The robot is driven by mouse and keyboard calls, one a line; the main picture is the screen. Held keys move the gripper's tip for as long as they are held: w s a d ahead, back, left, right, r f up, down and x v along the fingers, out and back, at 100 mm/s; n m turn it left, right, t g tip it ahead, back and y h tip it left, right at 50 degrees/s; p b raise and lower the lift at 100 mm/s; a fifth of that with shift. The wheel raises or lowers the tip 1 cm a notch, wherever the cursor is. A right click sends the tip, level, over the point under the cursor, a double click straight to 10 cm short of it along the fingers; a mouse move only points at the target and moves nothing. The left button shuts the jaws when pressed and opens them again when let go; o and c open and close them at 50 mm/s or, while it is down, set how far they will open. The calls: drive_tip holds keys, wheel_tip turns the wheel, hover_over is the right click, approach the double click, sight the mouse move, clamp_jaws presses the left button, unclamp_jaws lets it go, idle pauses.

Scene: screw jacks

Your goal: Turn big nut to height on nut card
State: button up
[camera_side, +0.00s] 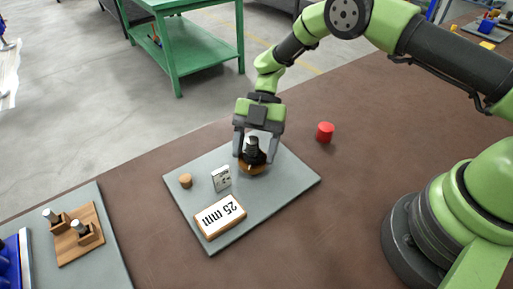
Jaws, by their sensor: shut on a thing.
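My gripper (256,158) points down over the grey plate (281,199). Its two fingers are shut on the dark big nut of the screw jack (252,152), one finger on each side. The jack stands upright on a round wooden base (254,169), which is partly hidden by the fingers. The nut card (220,215) is a white card on a wooden block at the plate's front, and it reads "25 mm" upside down. The nut's exact height cannot be read from this view.
A small silver block (221,178) and a wooden cylinder (185,180) stand left of the jack. A red cylinder (325,132) stands on the brown table behind the plate. A wooden holder with metal pins (78,235) lies on another grey plate at left.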

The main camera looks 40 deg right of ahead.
drive_tip(key=n+h, duration=0.1)
drive_tip(key=n+g, duration=0.1)
drive_tip(key=n, duration=0.1)
drive_tip(key=n+g+h, duration=0.1)
drive_tip(key=shift+w+a+f+h, duration=0.1)
drive_tip(key=shift+a+h, duration=0.15)
drive_tip(key=shift+h, duration=0.05)
drive_tip(key=shift+n+g+h, duration=0.3)
drive_tip(key=shift+n+h, duration=0.1)
drive_tip(key=shift+n, duration=0.4)
drive_tip(key=o, duration=0.9)
drive_tip(key=shift+o, duration=0.2)
drive_tip(key=shift+w, duration=0.1)
wheel_tip(320, 180, up, 10)
drive_tip(key=shift+r, duration=0.1)
drive_tip(key=shift+a, duration=0.1)
